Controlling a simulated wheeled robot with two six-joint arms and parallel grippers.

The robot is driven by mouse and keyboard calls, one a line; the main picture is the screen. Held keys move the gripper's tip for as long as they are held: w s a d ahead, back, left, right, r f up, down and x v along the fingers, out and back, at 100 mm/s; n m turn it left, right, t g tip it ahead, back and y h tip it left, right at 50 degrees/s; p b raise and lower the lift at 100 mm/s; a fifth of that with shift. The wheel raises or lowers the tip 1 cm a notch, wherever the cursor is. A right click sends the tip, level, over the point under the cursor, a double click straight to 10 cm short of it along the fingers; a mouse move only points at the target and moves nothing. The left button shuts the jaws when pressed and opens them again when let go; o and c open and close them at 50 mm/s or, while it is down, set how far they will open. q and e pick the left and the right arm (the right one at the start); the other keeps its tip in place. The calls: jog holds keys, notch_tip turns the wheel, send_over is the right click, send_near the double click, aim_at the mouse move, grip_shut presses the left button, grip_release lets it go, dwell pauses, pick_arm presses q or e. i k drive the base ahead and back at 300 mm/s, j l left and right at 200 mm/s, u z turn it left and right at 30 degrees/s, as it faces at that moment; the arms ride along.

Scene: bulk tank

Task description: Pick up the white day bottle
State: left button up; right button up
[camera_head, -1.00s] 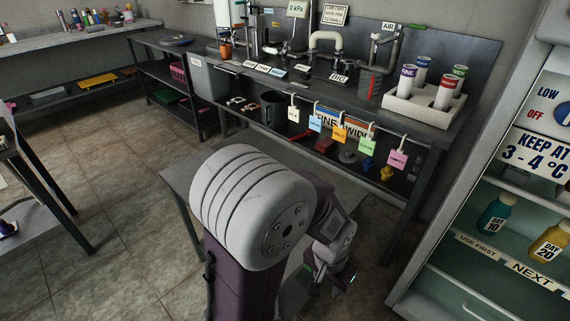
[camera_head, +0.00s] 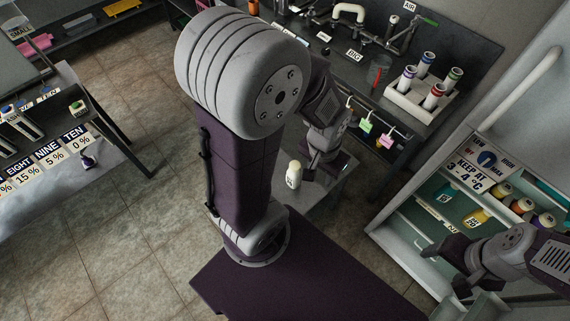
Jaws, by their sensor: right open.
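A small white bottle (camera_head: 293,175) with a pale cap and dark marking on its label stands upright on a low grey table (camera_head: 318,205) in front of me. My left gripper (camera_head: 327,167) points down just right of the bottle; I see no contact, and whether its fingers are apart is unclear. My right gripper (camera_head: 446,268) is open and empty at the lower right, in front of the open fridge (camera_head: 400,222).
My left arm hides part of the floor and bench. A dark bench (camera_head: 360,85) at the back holds pipes and a white rack (camera_head: 420,103) of capped tubes. Coloured tags hang from its front. A table with numbered cards (camera_head: 48,150) stands at left. Floor between is clear.

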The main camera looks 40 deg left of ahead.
aim_at(293, 176)
jog(key=j+u, duration=0.15)
jog(key=u, duration=1.1)
